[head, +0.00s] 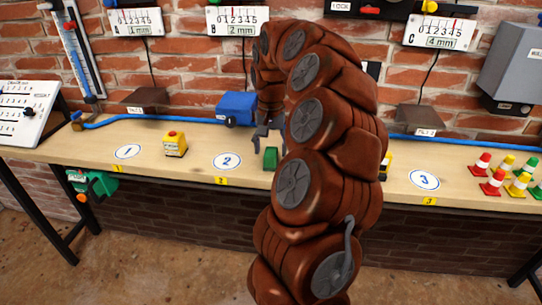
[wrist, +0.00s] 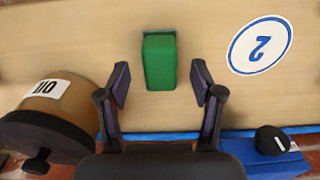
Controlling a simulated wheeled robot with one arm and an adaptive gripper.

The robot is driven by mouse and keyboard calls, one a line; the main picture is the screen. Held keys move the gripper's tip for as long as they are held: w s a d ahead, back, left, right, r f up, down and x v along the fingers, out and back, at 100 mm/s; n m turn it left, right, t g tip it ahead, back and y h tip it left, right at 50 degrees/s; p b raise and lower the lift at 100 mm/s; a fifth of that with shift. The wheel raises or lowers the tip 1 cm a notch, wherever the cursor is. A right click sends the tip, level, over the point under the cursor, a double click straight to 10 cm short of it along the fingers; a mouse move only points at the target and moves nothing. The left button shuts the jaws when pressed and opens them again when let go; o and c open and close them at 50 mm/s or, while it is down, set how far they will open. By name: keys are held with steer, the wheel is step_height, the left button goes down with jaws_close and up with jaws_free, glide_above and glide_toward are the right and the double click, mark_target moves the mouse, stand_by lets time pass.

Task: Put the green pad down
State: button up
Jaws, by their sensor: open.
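The green pad (head: 270,158) is a small green block standing on the wooden bench just right of the "2" disc. In the wrist view the green pad (wrist: 159,61) lies between and just beyond my fingertips, with a gap on each side. My gripper (head: 268,131) is above and behind the pad in the head view. In the wrist view my gripper (wrist: 160,88) is open, its two dark fingers apart and empty. My brown arm hides part of the bench to the right of the pad.
The "2" disc (wrist: 260,45) lies beside the pad. A blue box (head: 237,107) stands behind it. A tan drum marked "OIL" or similar (wrist: 66,87) is close to one finger. A yellow block with a red top (head: 175,144) and several small cones (head: 491,183) stand on the bench (head: 80,148).

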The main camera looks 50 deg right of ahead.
mark_target(270, 152)
step_height(270, 152, up, 8)
steer(key=shift+f, duration=0.15)
steer(key=shift+r, duration=0.45)
steer(key=shift+a, duration=0.15)
steer(key=s+a+f+n, duration=0.15)
steer(key=a+n, duration=0.25)
steer(key=a, duration=0.7)
steer(key=s+a+f+n, duration=0.1)
steer(key=s+a+n, duration=0.2)
steer(key=a, duration=0.7)
steer(key=s+a+f+n, duration=0.1)
steer(key=s+a+f, duration=0.2)
steer(key=s, duration=0.3)
steer(key=s+a+f+n+g, duration=0.1)
steer(key=s+a+f, duration=0.3)
steer(key=s, duration=0.3)
steer(key=s+a+f+n+g, duration=0.1)
steer(key=s+a+f+n, duration=0.1)
steer(key=s+a+f, duration=0.2)
steer(key=s, duration=0.2)
steer(key=shift+s, duration=0.3)
steer(key=shift+r, duration=0.1)
